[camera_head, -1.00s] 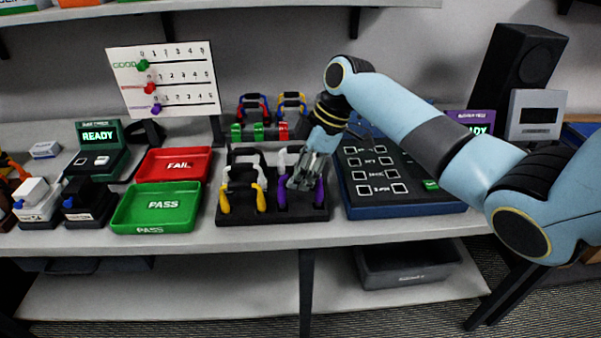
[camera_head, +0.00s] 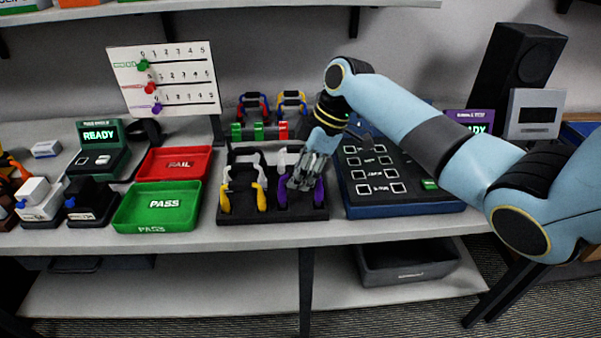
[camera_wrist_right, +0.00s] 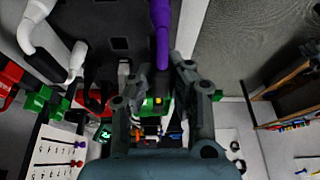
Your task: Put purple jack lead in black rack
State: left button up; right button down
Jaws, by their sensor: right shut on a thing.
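The black rack (camera_head: 273,216) is a low dark tray with slots at the middle of the bench. The purple jack lead (camera_head: 319,192) has purple plugs and is at the rack's right side; part of it is hidden by my gripper. My right gripper (camera_head: 299,183) comes down from above and is shut on it. In the right wrist view the purple plug (camera_wrist_right: 161,35) runs between the fingers of the gripper (camera_wrist_right: 156,78). I cannot tell whether the plugs are seated in the rack's slots. My left gripper is not in view.
A black lead with yellow plugs (camera_head: 262,197) stands in the rack's left part. A green PASS tray (camera_head: 127,221) and red FAIL tray (camera_head: 143,173) lie to the left. A dark button panel (camera_head: 410,208) is close on the right. More coloured leads (camera_head: 291,98) stand behind.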

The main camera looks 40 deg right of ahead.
jog(key=shift+f, duration=0.4)
jog(key=shift+f, duration=0.5)
dwell(1.4)
jog(key=c, duration=0.7)
grip_release()
jog(key=shift+o, duration=0.2)
jog(key=shift+r, duration=0.1)
notch_tip(320, 180, up, 8)
jog(key=p, duration=0.7)
jog(key=shift+p, duration=0.4)
